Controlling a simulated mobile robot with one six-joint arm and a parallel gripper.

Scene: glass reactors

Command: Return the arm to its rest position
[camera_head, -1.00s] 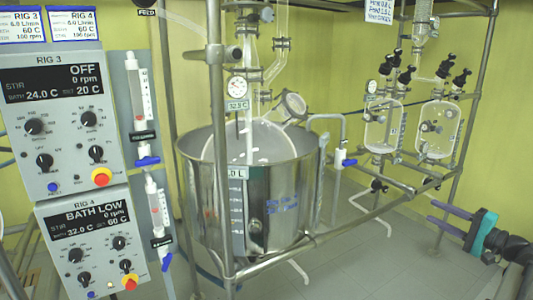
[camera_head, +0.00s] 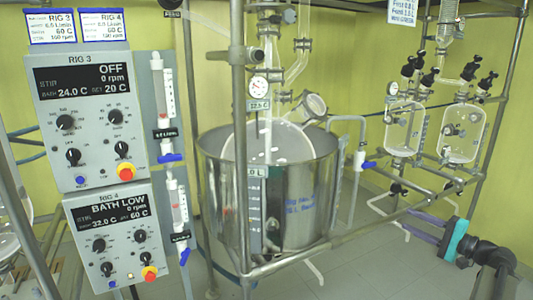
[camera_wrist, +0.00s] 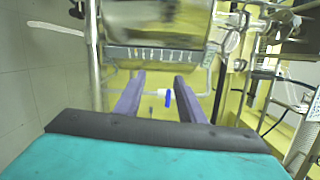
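My gripper (camera_head: 409,224) is at the lower right of the head view, with a teal body and two purple fingers pointing left. It stands out in front of the rig frame, apart from the steel vessel (camera_head: 310,195). In the wrist view my gripper (camera_wrist: 160,80) has its two fingers spread apart, with nothing held between them. A valve with a blue handle (camera_wrist: 167,98) shows through the gap, beyond the fingers.
A metal rail (camera_head: 345,236) runs between the vessel and my gripper. Two glass reactors (camera_head: 404,130) (camera_head: 461,134) hang behind it. The RIG 3 control box (camera_head: 60,130) and RIG 4 control box (camera_head: 85,218) stand at the left. The floor (camera_head: 365,275) at lower right is clear.

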